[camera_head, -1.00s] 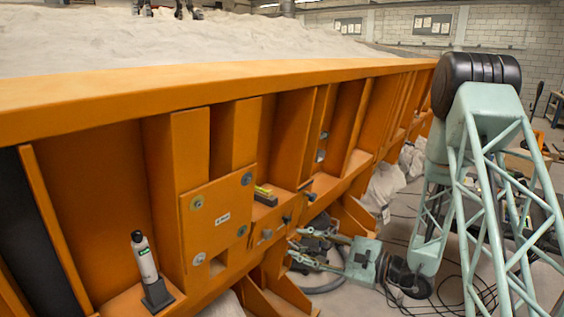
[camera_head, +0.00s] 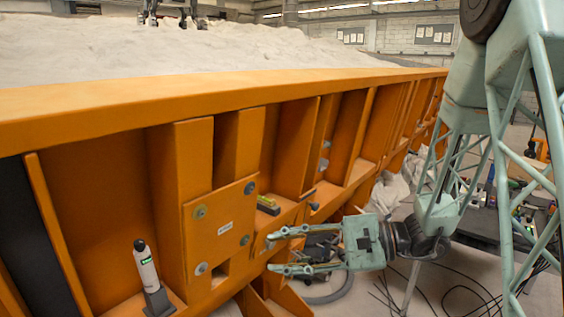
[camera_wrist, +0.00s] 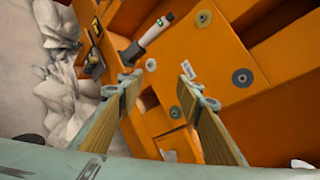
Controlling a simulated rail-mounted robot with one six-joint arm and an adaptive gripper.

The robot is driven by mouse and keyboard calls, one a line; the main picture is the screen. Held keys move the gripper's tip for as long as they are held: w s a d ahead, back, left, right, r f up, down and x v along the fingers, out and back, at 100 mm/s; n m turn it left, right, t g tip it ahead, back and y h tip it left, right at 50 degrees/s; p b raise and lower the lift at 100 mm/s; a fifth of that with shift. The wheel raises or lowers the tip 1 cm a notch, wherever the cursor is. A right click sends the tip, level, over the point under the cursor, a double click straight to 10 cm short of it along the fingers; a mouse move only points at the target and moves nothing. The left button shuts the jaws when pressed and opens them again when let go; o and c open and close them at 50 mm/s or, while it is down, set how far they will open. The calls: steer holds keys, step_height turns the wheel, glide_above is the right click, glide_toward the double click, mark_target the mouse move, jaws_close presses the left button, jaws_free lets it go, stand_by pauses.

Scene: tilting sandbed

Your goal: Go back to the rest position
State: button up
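My gripper (camera_head: 278,251) is pale green and points left toward the orange sandbed frame (camera_head: 100,115) in the head view. Its two fingers are apart with nothing between them. In the wrist view the open fingers (camera_wrist: 158,85) face the orange plate, with a gap between their wooden-looking pads. My lattice arm fills the right side of the head view. A white bottle-like tool (camera_head: 147,268) stands in a dark holder on the frame's lower ledge at left. It also shows in the wrist view (camera_wrist: 155,29), apart from the fingers.
An orange plate with round bolts (camera_head: 222,228) is fixed on the frame. A small yellow-and-black level-like item (camera_head: 268,205) lies on a ledge near it. Cables (camera_head: 460,295) lie on the floor at right. Crumpled whitish sheeting (camera_wrist: 65,75) lies beside the frame.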

steer(key=s+d+r+n+g+h, duration=0.2)
steer(key=s+r+n+h, duration=0.15)
steer(key=s, duration=0.75)
steer(key=s+d+r+n+g+h, duration=0.1)
steer(key=s+r+n+g+h, duration=0.2)
steer(key=s, duration=0.9)
steer(key=s+d+r+n+t+h, duration=0.2)
steer(key=s+d+r+t+h, duration=0.1)
steer(key=d, duration=0.6)
steer(key=s+d+r+n+t+h, duration=0.2)
steer(key=s+d+h, duration=0.3)
steer(key=d, duration=0.4)
steer(key=shift+s+d+r+t+h, duration=0.2)
steer(key=shift+s+r+t+h, duration=0.15)
steer(key=shift+s+r+t, duration=0.4)
steer(key=shift+a+f+n, duration=0.1)
steer(key=shift+a+n, duration=0.05)
steer(key=shift+n, duration=0.1)
